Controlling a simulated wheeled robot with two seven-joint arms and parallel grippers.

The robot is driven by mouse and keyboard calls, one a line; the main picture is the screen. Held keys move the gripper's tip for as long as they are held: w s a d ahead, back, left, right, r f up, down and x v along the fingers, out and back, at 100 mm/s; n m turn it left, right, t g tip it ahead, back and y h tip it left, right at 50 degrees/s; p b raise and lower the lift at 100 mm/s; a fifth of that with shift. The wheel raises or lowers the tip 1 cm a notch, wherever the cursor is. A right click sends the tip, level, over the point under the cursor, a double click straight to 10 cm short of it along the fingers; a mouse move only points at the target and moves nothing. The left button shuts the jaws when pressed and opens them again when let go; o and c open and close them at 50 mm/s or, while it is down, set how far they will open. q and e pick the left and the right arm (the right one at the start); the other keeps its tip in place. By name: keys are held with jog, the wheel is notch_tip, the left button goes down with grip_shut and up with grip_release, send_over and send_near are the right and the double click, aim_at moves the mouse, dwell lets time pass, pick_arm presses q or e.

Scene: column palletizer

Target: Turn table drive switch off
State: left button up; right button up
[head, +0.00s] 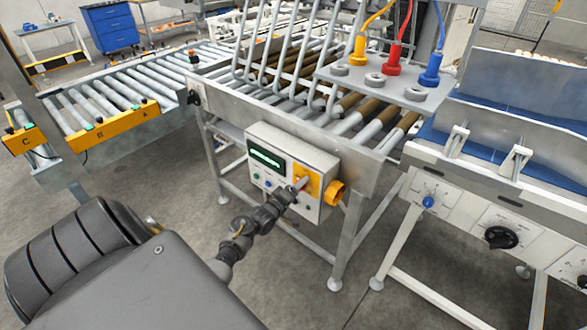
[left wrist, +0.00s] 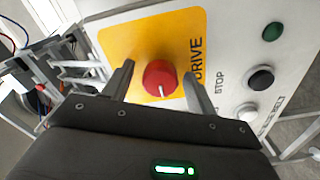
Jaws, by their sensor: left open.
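The table drive switch (left wrist: 160,78) is a round red knob with a pale line near its lower edge. It sits on a yellow plate (left wrist: 118,42) marked DRIVE. The plate is on the front of a grey control box (head: 268,137) under the roller table. My left gripper (head: 297,187) reaches the plate in the head view and mostly hides the knob there. In the left wrist view the left gripper (left wrist: 160,72) is open, with one finger on each side of the knob. I cannot tell whether the fingers touch it. My right gripper is not in view.
Green (left wrist: 272,32), black (left wrist: 260,78) and white (left wrist: 247,112) buttons sit beside the plate. An orange knob (head: 335,192) sticks out at the box's right side. Table legs stand around the box. A bench with a black knob (head: 501,237) is at the right.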

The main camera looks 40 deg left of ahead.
pick_arm(q)
jog(key=s+b, duration=0.1)
jog(key=s, duration=0.9)
jog(key=shift+s+d, duration=0.15)
jog(key=shift+s, duration=0.1)
jog(key=s+d+f+m+g, duration=0.3)
jog(key=s+f, duration=0.2)
jog(key=f, duration=0.5)
jog(key=s+d+f+m+g+b, duration=0.1)
jog(key=s+d+f+m+g, duration=0.2)
jog(key=f, duration=0.7)
jog(key=s+d+f+m+g, duration=0.2)
jog(key=s+f+m+g, duration=0.3)
jog(key=f, duration=0.6)
jog(key=s+d+f+m+g, duration=0.1)
jog(key=s+d+f+g, duration=0.1)
jog(key=s, duration=0.8)
jog(key=s+d+f+m+g+b, duration=0.1)
jog(key=s+d+f+m+g, duration=0.1)
jog(key=s+d+f, duration=0.2)
jog(key=s+d+f+m+g, duration=0.1)
jog(key=s+d+f, duration=0.3)
jog(key=s, duration=1.1)
notch_tip(320, 180, down, 4)
jog(key=shift+s+r+m+g, duration=0.1)
jog(key=shift+s+m+g, duration=0.2)
jog(key=shift+s+g, duration=0.15)
